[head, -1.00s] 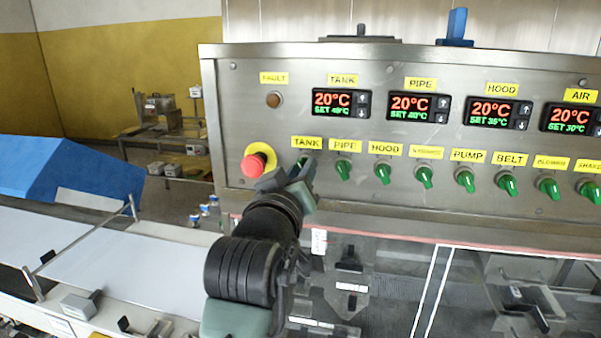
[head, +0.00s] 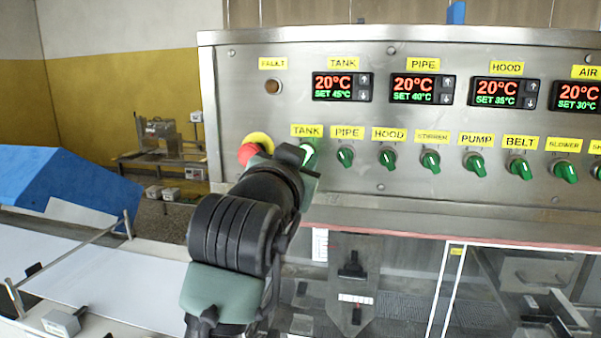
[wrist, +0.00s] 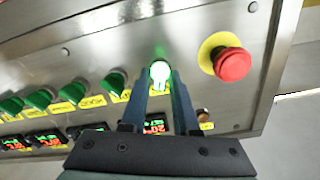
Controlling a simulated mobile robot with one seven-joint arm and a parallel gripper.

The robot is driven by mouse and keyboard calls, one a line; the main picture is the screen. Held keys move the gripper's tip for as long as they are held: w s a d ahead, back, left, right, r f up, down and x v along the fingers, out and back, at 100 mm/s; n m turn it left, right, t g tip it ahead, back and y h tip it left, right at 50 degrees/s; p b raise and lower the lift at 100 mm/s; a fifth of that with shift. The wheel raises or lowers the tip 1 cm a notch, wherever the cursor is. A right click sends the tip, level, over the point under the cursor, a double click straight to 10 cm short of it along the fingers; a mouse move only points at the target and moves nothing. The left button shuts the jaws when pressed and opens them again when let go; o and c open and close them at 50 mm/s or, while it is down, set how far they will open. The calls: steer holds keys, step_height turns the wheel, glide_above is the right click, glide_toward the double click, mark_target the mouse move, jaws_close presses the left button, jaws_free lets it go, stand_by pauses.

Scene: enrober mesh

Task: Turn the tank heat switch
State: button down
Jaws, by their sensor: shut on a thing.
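The tank heat switch (head: 308,149) is the leftmost green knob, under the yellow TANK label (head: 307,130). It glows bright whitish green, and my gripper partly hides it in the head view. In the wrist view the glowing switch (wrist: 160,72) sits between the tips of my two blue-grey fingers. My gripper (wrist: 161,84) is shut on it; its body (head: 290,165) also shows at the panel in the head view. The knob's exact angle is hard to tell. The tank display (head: 334,88) reads 20°C, set 45°C.
A red emergency stop button (wrist: 233,64) on a yellow ring is close beside the tank switch. The pipe switch (head: 345,157) is on the other side, first of several unlit green knobs. The fault lamp (head: 273,87) is dull brown.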

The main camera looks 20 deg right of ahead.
steer(key=shift+m+b, duration=0.65)
steer(key=shift+m, duration=0.45)
steer(key=c, duration=0.9)
jaws_free()
steer(key=b+v, duration=0.5)
steer(key=v, duration=0.8)
